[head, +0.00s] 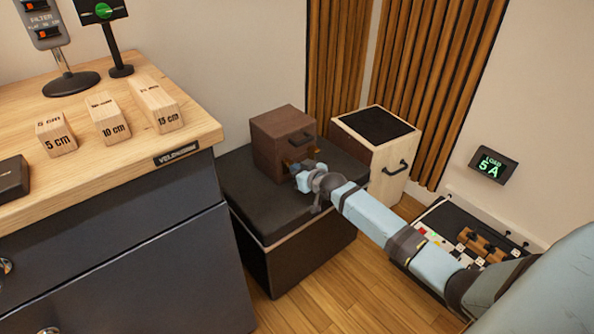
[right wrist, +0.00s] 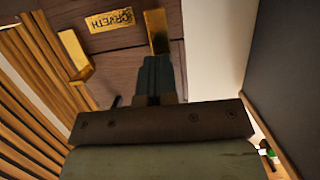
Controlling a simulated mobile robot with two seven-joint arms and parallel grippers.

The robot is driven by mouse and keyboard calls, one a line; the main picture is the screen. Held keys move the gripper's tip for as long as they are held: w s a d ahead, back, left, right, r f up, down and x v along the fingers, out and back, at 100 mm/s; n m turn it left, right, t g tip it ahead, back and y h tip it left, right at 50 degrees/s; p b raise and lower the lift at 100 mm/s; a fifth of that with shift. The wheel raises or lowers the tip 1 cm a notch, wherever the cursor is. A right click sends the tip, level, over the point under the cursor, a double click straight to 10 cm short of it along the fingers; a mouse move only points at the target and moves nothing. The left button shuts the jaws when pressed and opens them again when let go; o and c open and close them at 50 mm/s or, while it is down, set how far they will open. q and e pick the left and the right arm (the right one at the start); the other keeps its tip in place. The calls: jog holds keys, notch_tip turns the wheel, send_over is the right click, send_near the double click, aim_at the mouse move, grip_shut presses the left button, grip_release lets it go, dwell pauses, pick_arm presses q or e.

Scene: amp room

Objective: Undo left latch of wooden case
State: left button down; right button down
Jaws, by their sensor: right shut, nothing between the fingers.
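The wooden case (head: 275,145) is a small dark brown box with a black handle, sitting on a black-topped low box. Two brass latches show on its front: the left latch (head: 287,160) and the right latch (head: 321,154). In the right wrist view, seen turned around, the left latch (right wrist: 157,32) is at the right and the right latch (right wrist: 74,54) at the left, jutting out at a slant. My right gripper (head: 298,173) is shut and empty, its fingertips (right wrist: 154,62) close by the left latch; contact is unclear. My left gripper is out of view.
A brass nameplate (right wrist: 110,20) lies between the latches. The black-topped low box (head: 255,195) stands beside a dark cabinet (head: 165,250). A pale wooden box (head: 385,165) is right of the case. Wooden slats stand behind.

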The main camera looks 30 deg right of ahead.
jog(key=shift+s+f, duration=0.15)
jog(key=shift+s+d+f, duration=0.1)
jog(key=shift+s+f, duration=0.75)
jog(key=shift+f, duration=0.1)
jog(key=shift+s+f, duration=0.1)
jog(key=shift+s, duration=0.05)
jog(key=shift+s+f+p, duration=0.45)
jog(key=shift+s, duration=0.4)
